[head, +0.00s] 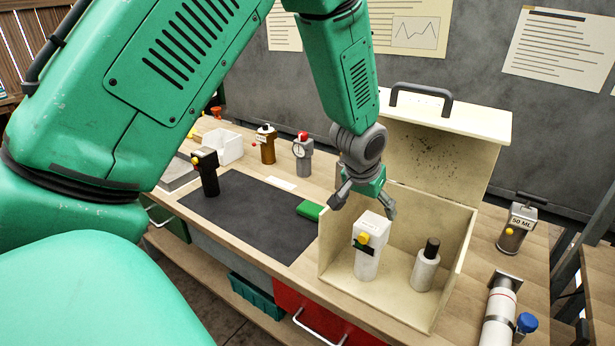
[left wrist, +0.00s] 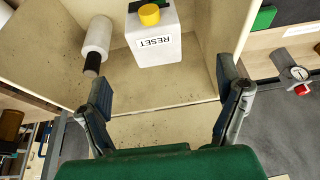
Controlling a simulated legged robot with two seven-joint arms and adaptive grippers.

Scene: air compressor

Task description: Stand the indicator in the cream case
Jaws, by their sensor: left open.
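The open cream case (head: 452,285) stands on the bench with its lid up. Inside it, a white block with a yellow knob and a RESET label (head: 368,262) stands upright at left; it also shows in the wrist view (left wrist: 155,48). A white cylinder with a black top (head: 425,272) stands to its right. None of them is labelled indicator; a grey device with a round dial and red top (head: 303,158) stands outside, behind the mat. My left gripper (head: 364,203) is open and empty above the white block, fingers apart (left wrist: 165,88). My right gripper is not in view.
A dark mat (head: 250,215) holds a black device with a yellow knob (head: 207,172) and a green block (head: 309,209). A brown bottle (head: 266,145) and white bin (head: 228,147) stand behind. A 50 ML canister (head: 515,232) and white cylinder (head: 499,315) are at right.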

